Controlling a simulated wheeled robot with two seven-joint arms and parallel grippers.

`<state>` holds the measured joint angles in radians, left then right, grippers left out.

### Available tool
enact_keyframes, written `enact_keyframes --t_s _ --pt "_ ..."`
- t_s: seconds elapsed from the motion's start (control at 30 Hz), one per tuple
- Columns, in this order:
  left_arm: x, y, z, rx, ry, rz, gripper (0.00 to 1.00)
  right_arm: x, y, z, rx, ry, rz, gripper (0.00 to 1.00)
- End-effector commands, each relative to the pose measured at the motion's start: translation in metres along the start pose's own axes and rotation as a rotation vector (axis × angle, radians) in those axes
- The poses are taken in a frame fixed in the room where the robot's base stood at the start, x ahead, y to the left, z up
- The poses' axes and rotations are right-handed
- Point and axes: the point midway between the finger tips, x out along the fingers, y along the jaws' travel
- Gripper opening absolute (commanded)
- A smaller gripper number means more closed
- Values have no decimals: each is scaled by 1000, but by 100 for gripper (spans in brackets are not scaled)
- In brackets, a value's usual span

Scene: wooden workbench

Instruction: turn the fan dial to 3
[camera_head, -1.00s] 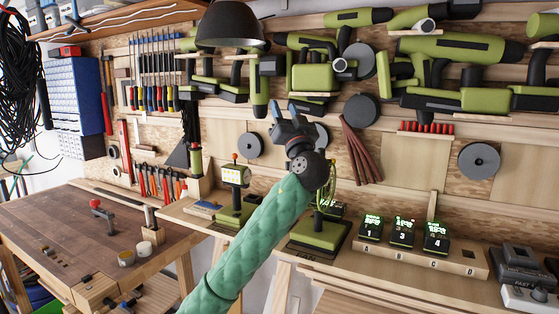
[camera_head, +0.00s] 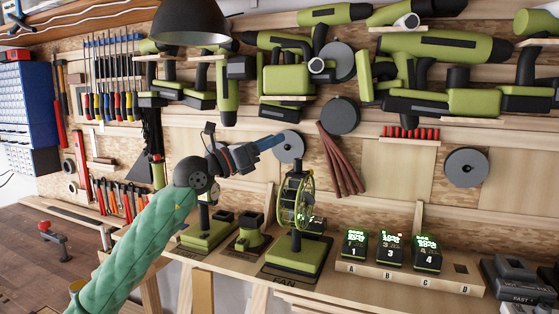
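The fan (camera_head: 294,203) is green with a round wire cage seen nearly edge-on. My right gripper is not in view.
Three lit battery packs (camera_head: 391,250) sit in slots A to C on the right; slot D is empty. A lamp shade (camera_head: 190,24) hangs above. Power tools line the back wall.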

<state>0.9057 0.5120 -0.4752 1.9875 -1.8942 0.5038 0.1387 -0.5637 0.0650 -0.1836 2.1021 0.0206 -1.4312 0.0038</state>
Motion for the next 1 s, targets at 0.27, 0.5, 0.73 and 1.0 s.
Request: enact_keyframes --t_s 0.27,0.5,0.73,1.0 --pt "-8 16 -52 138 285 64 40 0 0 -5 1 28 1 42" --pt "-4 16 -58 173 315 60 40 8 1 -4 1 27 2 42" --pt "16 18 -63 172 314 60 40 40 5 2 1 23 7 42" --pt "42 20 -71 172 313 60 40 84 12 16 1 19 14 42"
